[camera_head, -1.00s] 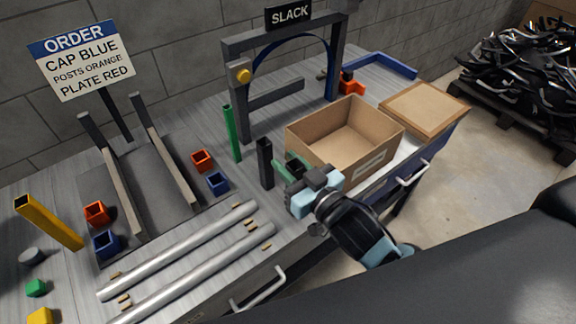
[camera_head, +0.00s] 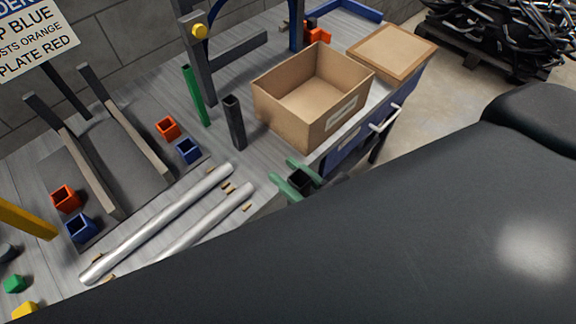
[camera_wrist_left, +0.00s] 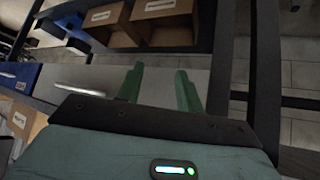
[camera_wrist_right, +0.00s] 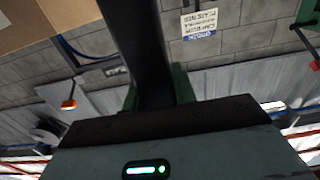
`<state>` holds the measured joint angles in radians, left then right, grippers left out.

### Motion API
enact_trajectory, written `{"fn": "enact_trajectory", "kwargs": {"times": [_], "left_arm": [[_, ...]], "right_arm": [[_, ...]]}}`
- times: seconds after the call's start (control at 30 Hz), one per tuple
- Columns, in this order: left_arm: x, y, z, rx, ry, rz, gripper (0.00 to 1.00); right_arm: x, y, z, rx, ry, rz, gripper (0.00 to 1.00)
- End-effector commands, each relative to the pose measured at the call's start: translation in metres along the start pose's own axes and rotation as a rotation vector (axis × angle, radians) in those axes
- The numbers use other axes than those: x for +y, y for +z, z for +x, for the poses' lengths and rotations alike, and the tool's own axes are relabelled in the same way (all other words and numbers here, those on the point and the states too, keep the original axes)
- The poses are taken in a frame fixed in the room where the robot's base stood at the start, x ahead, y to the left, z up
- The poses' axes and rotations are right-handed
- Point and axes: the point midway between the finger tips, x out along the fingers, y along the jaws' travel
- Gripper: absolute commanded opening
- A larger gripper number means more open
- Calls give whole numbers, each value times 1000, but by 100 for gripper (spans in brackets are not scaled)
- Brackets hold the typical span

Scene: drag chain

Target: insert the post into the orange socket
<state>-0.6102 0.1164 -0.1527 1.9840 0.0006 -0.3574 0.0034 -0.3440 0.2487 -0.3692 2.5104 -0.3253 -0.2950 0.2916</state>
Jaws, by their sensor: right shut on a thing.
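My right gripper (camera_head: 290,176) has green fingers and is shut on a black post (camera_wrist_right: 150,45), seen between the fingers in the right wrist view. In the head view only a dark square end of this post (camera_head: 301,180) shows, in front of the cardboard box. An orange socket (camera_head: 167,128) sits right of the grey rack, beside a blue socket (camera_head: 188,151). Another orange socket (camera_head: 66,198) sits at the rack's near left, beside a second blue one (camera_head: 81,228). The held post is apart from both orange sockets. My left gripper (camera_wrist_left: 160,85) is open and empty.
A green post (camera_head: 196,96), another black post (camera_head: 234,123) and a yellow post (camera_head: 27,219) stand on the table. Silver tubes (camera_head: 165,220) lie at the front. An open cardboard box (camera_head: 283,112) stands on the right. A large dark surface hides the lower right.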

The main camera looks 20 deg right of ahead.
Motion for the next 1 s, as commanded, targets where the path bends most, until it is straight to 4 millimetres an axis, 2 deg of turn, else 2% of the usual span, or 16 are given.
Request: {"fn": "enact_trajectory", "kwargs": {"times": [0.17, 0.27, 0.43, 0.57, 1.0], "left_arm": [[0, 0, 0, 0, 0, -1, 36], [0, 0, 0, -1, 0, -1, 36], [0, 1, 0, -1, 0, -1, 36], [0, 1, 0, -2, 0, -1, 36], [1, 1, 0, -2, 0, -4, 36]], "right_arm": [[6, 1, 3, 3, 23, -2, 0], [28, 5, 12, 6, 99, -5, 0], [74, 15, 24, 6, 261, -5, 0], [96, 21, 27, 2, 335, 0, 0], [100, 22, 27, 0, 349, 0, 0]]}}
